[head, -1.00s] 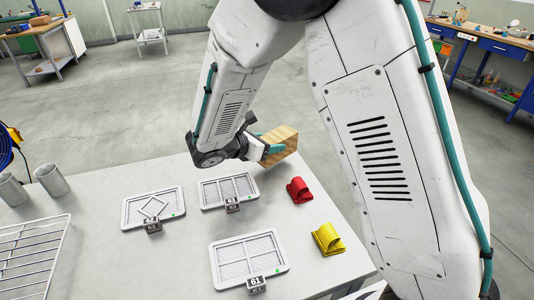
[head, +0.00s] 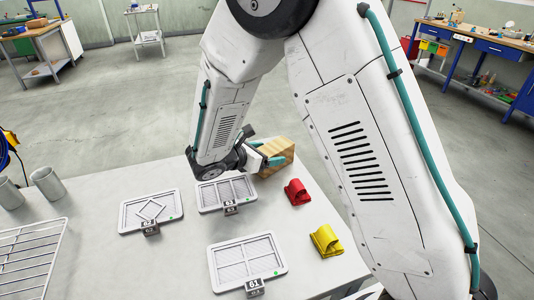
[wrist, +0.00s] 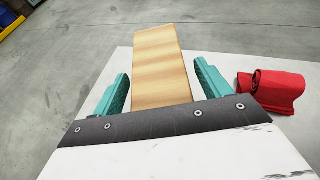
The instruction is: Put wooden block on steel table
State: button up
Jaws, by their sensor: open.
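The wooden block (head: 276,155) stands at the far edge of the pale table (head: 120,262), in front of my gripper (head: 262,154). In the wrist view the wooden block (wrist: 160,68) lies between the two teal fingers of my gripper (wrist: 162,88), with a gap on each side. The fingers are open and do not appear to touch it. The underside of the block is hidden, but it appears to rest on the table (wrist: 215,62).
A red cloth (head: 297,192) and a yellow cloth (head: 326,241) lie right of several framed panels (head: 248,262). A wire rack (head: 30,255) and grey cups (head: 47,182) are at left. A small steel table (head: 147,36) stands at the back.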

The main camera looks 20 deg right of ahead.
jog(key=v, duration=1.2)
jog(key=s+d+r+m+g+y, duration=0.4)
jog(key=s+d+r+m+g, duration=0.1)
jog(key=s+d+r+m, duration=0.7)
jog(key=s+d+m+t+y, duration=0.1)
jog(key=s+d+m+y, duration=0.2)
jog(key=s+m+y, duration=0.5)
jog(key=s+r+m, duration=0.1)
jog(key=s+m, duration=0.1)
jog(key=s, duration=0.6)
jog(key=shift+s+d+y, duration=0.2)
jog(key=shift+y, duration=0.1)
